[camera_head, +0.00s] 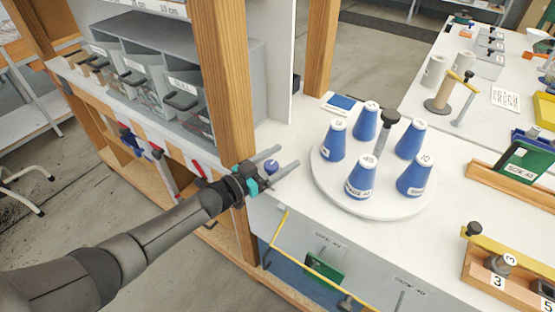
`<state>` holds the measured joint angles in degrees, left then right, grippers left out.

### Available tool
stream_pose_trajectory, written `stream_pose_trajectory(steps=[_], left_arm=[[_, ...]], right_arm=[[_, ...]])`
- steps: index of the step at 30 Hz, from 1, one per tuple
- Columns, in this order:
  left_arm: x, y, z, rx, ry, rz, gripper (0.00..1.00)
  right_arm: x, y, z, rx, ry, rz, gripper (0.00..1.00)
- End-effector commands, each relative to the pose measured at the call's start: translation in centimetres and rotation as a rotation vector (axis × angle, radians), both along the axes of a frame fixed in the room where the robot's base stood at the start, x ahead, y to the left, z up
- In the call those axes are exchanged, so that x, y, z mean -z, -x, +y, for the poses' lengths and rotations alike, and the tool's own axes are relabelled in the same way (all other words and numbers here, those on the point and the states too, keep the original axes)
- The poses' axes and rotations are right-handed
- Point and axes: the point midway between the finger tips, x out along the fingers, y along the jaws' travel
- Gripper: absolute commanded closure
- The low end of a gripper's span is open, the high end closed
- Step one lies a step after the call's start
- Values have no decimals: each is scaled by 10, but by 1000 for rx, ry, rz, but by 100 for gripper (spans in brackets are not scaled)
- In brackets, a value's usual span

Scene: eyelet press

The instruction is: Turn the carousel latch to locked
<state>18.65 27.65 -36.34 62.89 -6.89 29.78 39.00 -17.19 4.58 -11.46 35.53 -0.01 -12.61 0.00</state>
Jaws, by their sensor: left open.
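The white round carousel (330,188) stands on the white bench and bears several labelled blue cones (361,178) around a grey centre post with a dark knob (386,132). A small blue-purple round knob (271,167) sits at the bench edge, left of the carousel. It may be the latch; its setting cannot be told. My left gripper (286,158) is open. Its two grey fingers point right toward the carousel, with the knob seen between them; contact cannot be told. The fingertips appear apart from the carousel. My right gripper is not in view.
A wooden post (225,80) rises just behind my left gripper. Grey bins (182,101) stand on a shelf to the left. A yellow rail (325,272) runs below the bench front. A wooden block with numbered labels (490,283) lies at lower right.

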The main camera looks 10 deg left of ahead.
Motion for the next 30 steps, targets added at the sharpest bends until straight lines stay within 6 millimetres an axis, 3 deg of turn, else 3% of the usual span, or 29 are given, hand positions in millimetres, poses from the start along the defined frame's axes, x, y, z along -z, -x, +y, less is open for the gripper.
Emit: stream_pose_trajectory(steps=[5,21,30], left_arm=[[1,9,7,-2,-2,4,24],[1,93,67,-1,-2,5,24],[0,120,87,0,-1,1,24]], right_arm=[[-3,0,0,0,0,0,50],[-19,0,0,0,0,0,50],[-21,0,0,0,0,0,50]])
